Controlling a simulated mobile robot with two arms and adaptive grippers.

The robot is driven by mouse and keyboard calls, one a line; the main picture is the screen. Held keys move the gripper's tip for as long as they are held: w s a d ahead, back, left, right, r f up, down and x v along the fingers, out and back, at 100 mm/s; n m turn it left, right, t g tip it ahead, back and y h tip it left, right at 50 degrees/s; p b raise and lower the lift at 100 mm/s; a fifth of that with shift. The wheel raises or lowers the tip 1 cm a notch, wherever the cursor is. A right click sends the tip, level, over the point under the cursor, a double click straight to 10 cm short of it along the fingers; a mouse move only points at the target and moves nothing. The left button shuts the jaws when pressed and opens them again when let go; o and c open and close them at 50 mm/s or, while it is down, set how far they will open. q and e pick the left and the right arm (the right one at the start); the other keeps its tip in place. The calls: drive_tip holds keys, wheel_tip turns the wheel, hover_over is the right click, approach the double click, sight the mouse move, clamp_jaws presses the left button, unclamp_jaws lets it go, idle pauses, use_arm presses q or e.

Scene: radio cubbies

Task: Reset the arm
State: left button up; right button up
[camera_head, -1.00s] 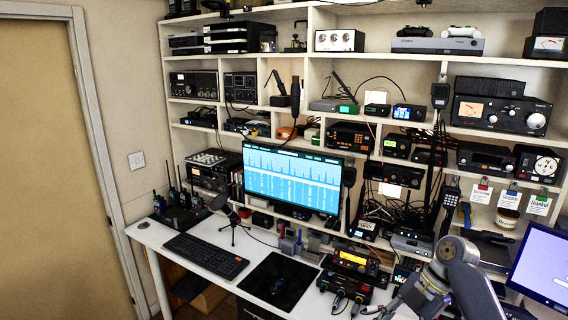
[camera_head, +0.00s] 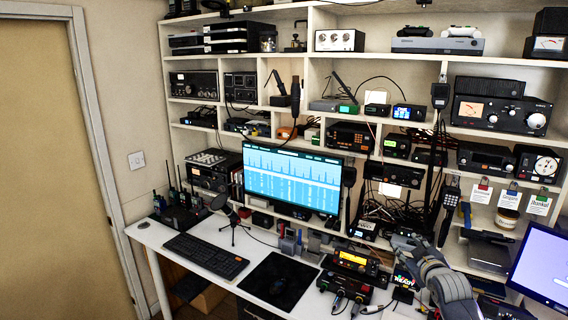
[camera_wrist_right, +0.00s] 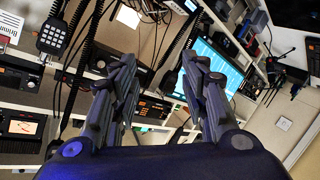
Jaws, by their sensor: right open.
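My right gripper (camera_head: 408,243) is at the lower right of the head view, in front of the lower shelves and above the right part of the desk. In the right wrist view my right gripper (camera_wrist_right: 163,85) has its two dark fingers spread apart, with nothing between them. Behind the fingers are shelves with radio gear. My left gripper is in neither view.
A white desk (camera_head: 190,252) carries a lit monitor (camera_head: 292,180), a keyboard (camera_head: 206,256), a microphone (camera_head: 232,222) and stacked radios (camera_head: 345,285). Cubby shelves full of radios rise behind. A second screen (camera_head: 541,265) stands at the right. A door (camera_head: 45,170) is at the left.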

wheel_tip(320, 180, up, 7)
drive_tip(key=w+m+t, duration=0.1)
drive_tip(key=m+t, duration=0.1)
drive_tip(key=t, duration=0.2)
drive_tip(key=s+a+f+g+b, duration=0.15)
drive_tip(key=s+f, duration=0.25)
drive_tip(key=f, duration=1.1)
drive_tip(key=s+a+f+g+b, duration=0.1)
drive_tip(key=s+f+g, duration=0.2)
drive_tip(key=f, duration=1.1)
drive_tip(key=s+a+f+m+g+b, duration=0.1)
drive_tip(key=s+a+f+g, duration=0.15)
drive_tip(key=s+f, duration=0.9)
drive_tip(key=s+a+f+g+b, duration=0.1)
drive_tip(key=s+f+g, duration=0.2)
drive_tip(key=s+f, duration=0.85)
drive_tip(key=s+a+f+g+b, duration=0.1)
drive_tip(key=s+a+f+g, duration=0.1)
drive_tip(key=s+f, duration=0.6)
drive_tip(key=s+a+f+g+b, duration=0.1)
drive_tip(key=s+f, duration=0.7)
drive_tip(key=s, duration=1)
drive_tip(key=s+a+f+g+y+b, duration=0.1)
drive_tip(key=s+a+f+g, duration=0.2)
drive_tip(key=s+f, duration=0.5)
drive_tip(key=s+g, duration=0.1)
drive_tip(key=s, duration=0.4)
drive_tip(key=shift+s+g, duration=0.3)
drive_tip(key=shift+w+a, duration=0.1)
drive_tip(key=shift+a, duration=0.1)
